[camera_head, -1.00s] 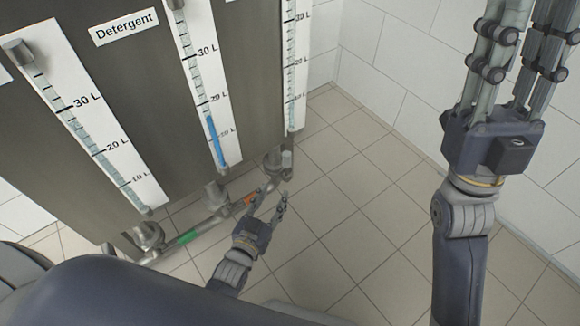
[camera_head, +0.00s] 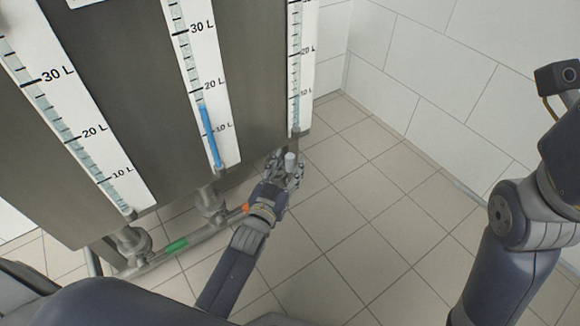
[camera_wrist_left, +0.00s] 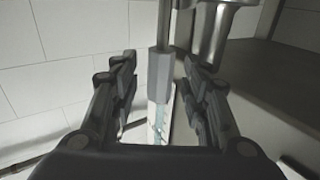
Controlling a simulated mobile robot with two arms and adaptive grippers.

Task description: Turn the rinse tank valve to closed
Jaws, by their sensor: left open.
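Which tank is the rinse tank cannot be read here. My right arm is at the right edge; its fingers are out of frame.
The steel tank cabinet (camera_head: 115,75) carries three level gauges; the middle one (camera_head: 198,60) shows blue liquid. Other valves (camera_head: 211,203) sit to the left. The tiled floor (camera_head: 375,225) is clear.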

